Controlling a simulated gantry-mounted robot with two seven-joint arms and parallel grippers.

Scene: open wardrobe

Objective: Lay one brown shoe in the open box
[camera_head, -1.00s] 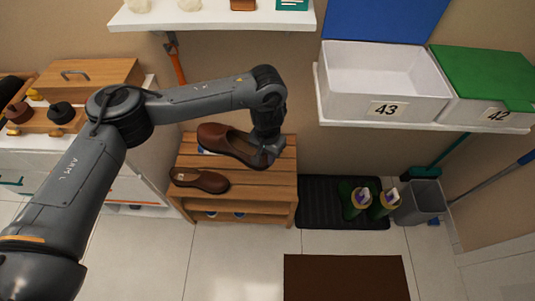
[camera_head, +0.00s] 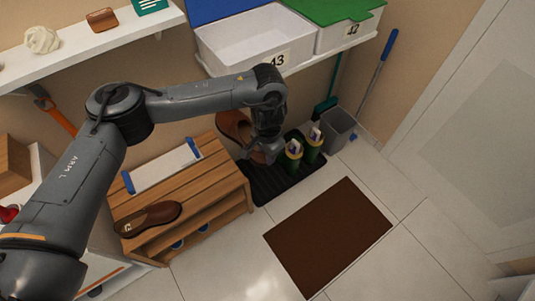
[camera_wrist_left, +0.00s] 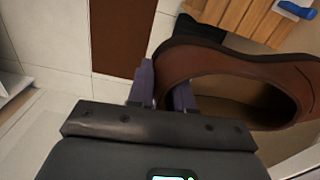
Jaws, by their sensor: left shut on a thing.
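My left gripper (camera_head: 266,154) is shut on a brown shoe (camera_head: 234,127), held in the air over the right end of the wooden bench and the dark mat. In the left wrist view the gripper's fingers (camera_wrist_left: 165,88) pinch the shoe's rim (camera_wrist_left: 190,52); its opening shows to the right. In the head view my wrist hides part of the shoe. A second brown shoe (camera_head: 149,218) lies on the front left of the bench. The open white box (camera_head: 238,62), labelled 43 with a blue lid raised, stands on the wall shelf above. My right gripper is not in view.
A green-lidded box (camera_head: 345,34) labelled 42 stands right of the open box. The slatted bench (camera_head: 215,172) bears a white panel (camera_head: 167,168) with blue ends. Green boots (camera_head: 294,150), a grey bin (camera_head: 339,127) and a brown mat (camera_head: 328,235) are on the floor.

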